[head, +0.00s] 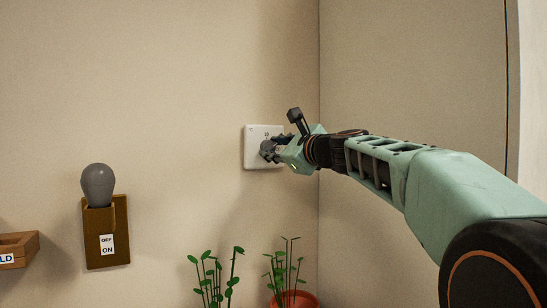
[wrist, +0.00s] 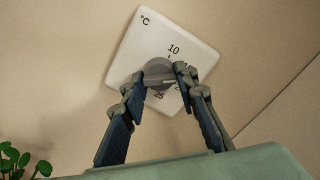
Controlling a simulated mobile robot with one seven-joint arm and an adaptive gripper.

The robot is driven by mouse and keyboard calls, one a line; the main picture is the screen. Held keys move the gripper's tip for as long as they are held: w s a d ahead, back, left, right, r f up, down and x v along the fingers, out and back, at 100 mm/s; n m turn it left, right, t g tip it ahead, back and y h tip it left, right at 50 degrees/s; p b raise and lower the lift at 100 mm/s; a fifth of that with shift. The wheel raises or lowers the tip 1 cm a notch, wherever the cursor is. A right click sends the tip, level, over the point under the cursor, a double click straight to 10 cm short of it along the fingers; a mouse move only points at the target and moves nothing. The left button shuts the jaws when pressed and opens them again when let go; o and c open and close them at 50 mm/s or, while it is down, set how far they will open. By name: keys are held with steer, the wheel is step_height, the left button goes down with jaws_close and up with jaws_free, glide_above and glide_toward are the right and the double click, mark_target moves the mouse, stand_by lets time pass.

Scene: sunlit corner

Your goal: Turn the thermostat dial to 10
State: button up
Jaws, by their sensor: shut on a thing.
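A white square thermostat plate (head: 251,158) is fixed to the wall near the room corner. In the wrist view the plate (wrist: 133,43) appears tilted, with "°C" in one corner, "10" above the dial and a "25" below it. Other marks on the right are partly hidden by a finger. The round grey dial (wrist: 158,70) sits mid-plate with a raised grip bar; I cannot tell clearly which number it points at. My gripper (wrist: 157,82) is shut on the dial, one finger on each side. In the head view my gripper (head: 271,151) covers most of the dial.
A grey bulb (head: 98,184) stands on a brown wall box (head: 91,238) with an OFF/ON label. A wooden ledge (head: 18,247) is at the far left. Green plants (head: 215,280), one in an orange pot (head: 298,300), stand below the thermostat. The right wall is bare.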

steer(key=n+b, duration=0.3)
steer(key=n, duration=0.3)
steer(key=shift+b, duration=0.3)
steer(key=n+b, duration=0.2)
steer(key=n, duration=0.2)
steer(key=shift+r+n, duration=0.1)
steer(key=shift+n, duration=0.2)
steer(key=o, duration=1.2)
steer(key=shift+c, duration=0.2)
steer(key=v, duration=1.2)
